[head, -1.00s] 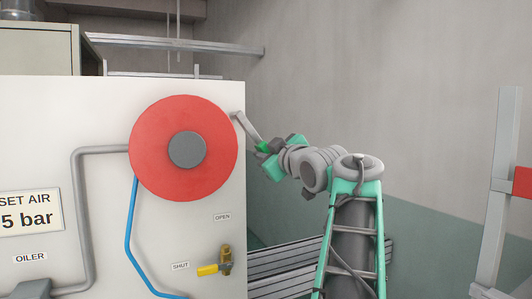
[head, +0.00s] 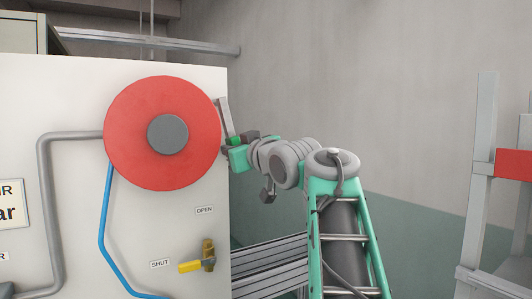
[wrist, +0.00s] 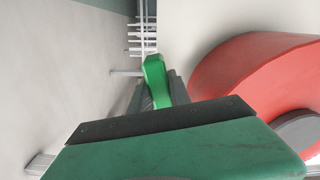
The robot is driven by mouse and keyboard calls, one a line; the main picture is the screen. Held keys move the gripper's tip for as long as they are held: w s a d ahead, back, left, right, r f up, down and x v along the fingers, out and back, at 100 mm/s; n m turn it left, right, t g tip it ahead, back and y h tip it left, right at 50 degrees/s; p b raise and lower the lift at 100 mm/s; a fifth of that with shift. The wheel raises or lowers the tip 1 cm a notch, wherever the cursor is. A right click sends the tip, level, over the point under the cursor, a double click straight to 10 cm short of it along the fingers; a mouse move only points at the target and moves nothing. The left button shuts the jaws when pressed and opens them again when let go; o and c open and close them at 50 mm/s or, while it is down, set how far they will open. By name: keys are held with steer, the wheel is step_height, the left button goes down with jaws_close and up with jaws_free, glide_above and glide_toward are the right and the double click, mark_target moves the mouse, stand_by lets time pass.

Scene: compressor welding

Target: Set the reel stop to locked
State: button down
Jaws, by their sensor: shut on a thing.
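The reel stop is a flat grey lever (head: 224,117) at the upper right edge of the red hose reel (head: 125,115). It hangs steeply down, tilted a little to the right, and its green grip (wrist: 157,75) is at the lower end. My gripper (head: 234,143) is at that end, right of the reel. In the wrist view my gripper (wrist: 164,88) has its dark fingers on both sides of the green grip and is shut on it. The reel (wrist: 245,75) also fills the right of that view. I see no locked mark for the lever.
The white panel (head: 50,100) carries the reel, a grey pipe (head: 42,190) and a blue hose (head: 102,215). A yellow-handled valve (head: 207,255) sits below, with OPEN and SHUT labels. Grey rails (head: 270,265) lie low behind my arm. A metal frame (head: 484,170) stands at right.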

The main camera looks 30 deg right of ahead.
steer(key=shift+a+f+m+b, duration=0.15)
steer(key=shift+a+m+b, duration=0.15)
steer(key=shift+a+m, duration=0.5)
steer(key=c, duration=1.2)
jaws_free()
steer(key=shift+d, duration=0.1)
